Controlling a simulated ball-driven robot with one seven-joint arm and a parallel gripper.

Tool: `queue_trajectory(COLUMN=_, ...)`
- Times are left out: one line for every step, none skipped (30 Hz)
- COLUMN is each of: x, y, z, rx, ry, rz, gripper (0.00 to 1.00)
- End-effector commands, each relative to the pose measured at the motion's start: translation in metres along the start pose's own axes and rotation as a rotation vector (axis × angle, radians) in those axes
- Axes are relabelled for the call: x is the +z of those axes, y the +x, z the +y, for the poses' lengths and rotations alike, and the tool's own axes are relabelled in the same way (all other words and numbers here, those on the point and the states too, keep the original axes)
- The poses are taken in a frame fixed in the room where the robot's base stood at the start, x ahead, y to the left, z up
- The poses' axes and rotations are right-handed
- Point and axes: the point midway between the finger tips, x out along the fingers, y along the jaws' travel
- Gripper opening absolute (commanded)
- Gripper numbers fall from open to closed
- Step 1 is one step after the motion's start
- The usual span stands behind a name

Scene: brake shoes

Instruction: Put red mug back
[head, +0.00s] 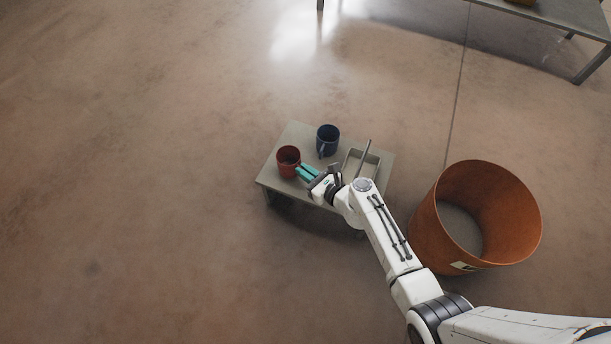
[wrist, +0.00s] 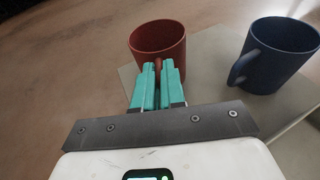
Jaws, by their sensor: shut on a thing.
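The red mug (head: 288,160) stands at the left side of a small low table (head: 299,132). In the wrist view the red mug (wrist: 157,36) is straight ahead, with its opening up. My gripper (head: 303,172) reaches it from the right, and its teal fingers (wrist: 157,68) are closed together at the mug's near side. They are shut on the mug, seemingly at its handle, which the fingers mostly hide. I cannot tell whether the mug's base touches the table.
A blue mug (head: 327,140) stands just right of the red mug, and also shows in the wrist view (wrist: 275,58). A shallow tray (head: 372,160) sits at the table's right. A large orange bin (head: 425,226) stands on the floor to the right. A bench (head: 565,14) is at the far right.

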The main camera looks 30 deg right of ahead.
Motion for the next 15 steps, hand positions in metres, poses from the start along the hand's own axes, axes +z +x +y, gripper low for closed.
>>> queue_trajectory(x=-0.0091, y=0.0032, z=-0.0009, rx=-0.001, ry=-0.001, rz=-0.001, gripper=0.0)
queue_trajectory(x=-0.0101, y=0.0036, z=-0.001, rx=-0.001, ry=-0.002, rz=-0.002, gripper=0.0)
queue_trajectory(x=-0.0104, y=0.0037, z=-0.0011, rx=-0.001, ry=-0.002, rz=-0.002, gripper=0.0)
queue_trajectory(x=-0.0099, y=0.0036, z=-0.001, rx=-0.001, ry=-0.002, rz=-0.002, gripper=0.0)
queue_trajectory(x=-0.0093, y=0.0034, z=-0.001, rx=-0.001, ry=-0.002, rz=-0.002, gripper=0.0)
queue_trajectory(x=-0.0087, y=0.0031, z=-0.0009, rx=-0.001, ry=-0.002, rz=-0.002, gripper=0.0)
queue_trajectory(x=-0.0086, y=0.003, z=-0.0008, rx=-0.001, ry=-0.002, rz=-0.002, gripper=0.0)
queue_trajectory(x=-0.0087, y=0.003, z=-0.0007, rx=-0.001, ry=-0.002, rz=-0.002, gripper=0.0)
queue_trajectory(x=-0.0088, y=0.0029, z=-0.0006, rx=0.0, ry=-0.002, rz=-0.002, gripper=0.0)
queue_trajectory(x=-0.009, y=0.003, z=-0.0006, rx=0.0, ry=-0.002, rz=-0.002, gripper=0.0)
queue_trajectory(x=-0.0093, y=0.0028, z=-0.0005, rx=0.0, ry=-0.002, rz=-0.001, gripper=0.13)
queue_trajectory(x=-0.0093, y=0.0028, z=-0.0004, rx=0.0, ry=-0.002, rz=-0.001, gripper=0.17)
queue_trajectory(x=-0.0092, y=0.0028, z=-0.0004, rx=0.0, ry=-0.002, rz=-0.001, gripper=0.2)
queue_trajectory(x=-0.0092, y=0.0028, z=-0.0004, rx=0.0, ry=-0.002, rz=-0.001, gripper=0.22)
queue_trajectory(x=-0.0092, y=0.0028, z=-0.0004, rx=0.0, ry=-0.002, rz=-0.001, gripper=0.26)
